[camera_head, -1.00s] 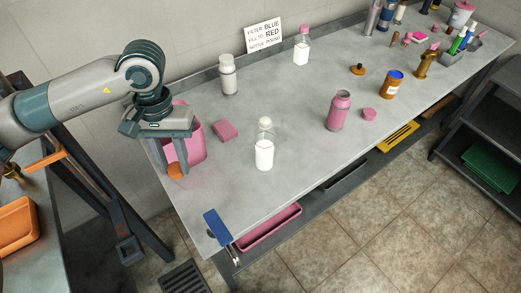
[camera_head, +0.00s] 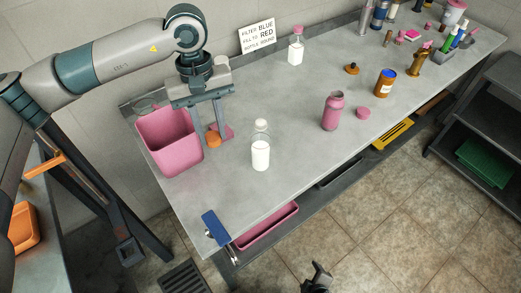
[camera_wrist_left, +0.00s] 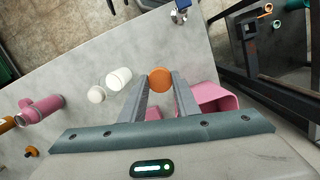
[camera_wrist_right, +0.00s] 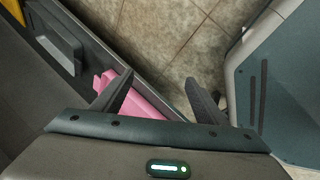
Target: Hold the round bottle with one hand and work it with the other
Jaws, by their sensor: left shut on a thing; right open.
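A white-filled bottle with a clear upper part (camera_head: 261,155) stands upright near the table's middle; it also shows in the left wrist view (camera_wrist_left: 118,79). A pink bottle (camera_head: 332,112) and a pink-capped white bottle (camera_head: 296,50) stand farther right and back. I cannot tell which is the round bottle. My left gripper (camera_head: 211,134) is shut on a round orange thing (camera_wrist_left: 160,80), above the table left of the white-filled bottle. My right gripper (camera_wrist_right: 160,95) is open and empty, low in front of the table; its dark fingers show at the head view's bottom edge.
A pink bin (camera_head: 168,140) stands at the table's left end. A pink block (camera_head: 226,130) lies behind my left fingers. A blue-handled tool (camera_head: 215,227) lies at the front corner. A pink cap (camera_head: 363,113) and an amber jar (camera_head: 386,83) are farther right.

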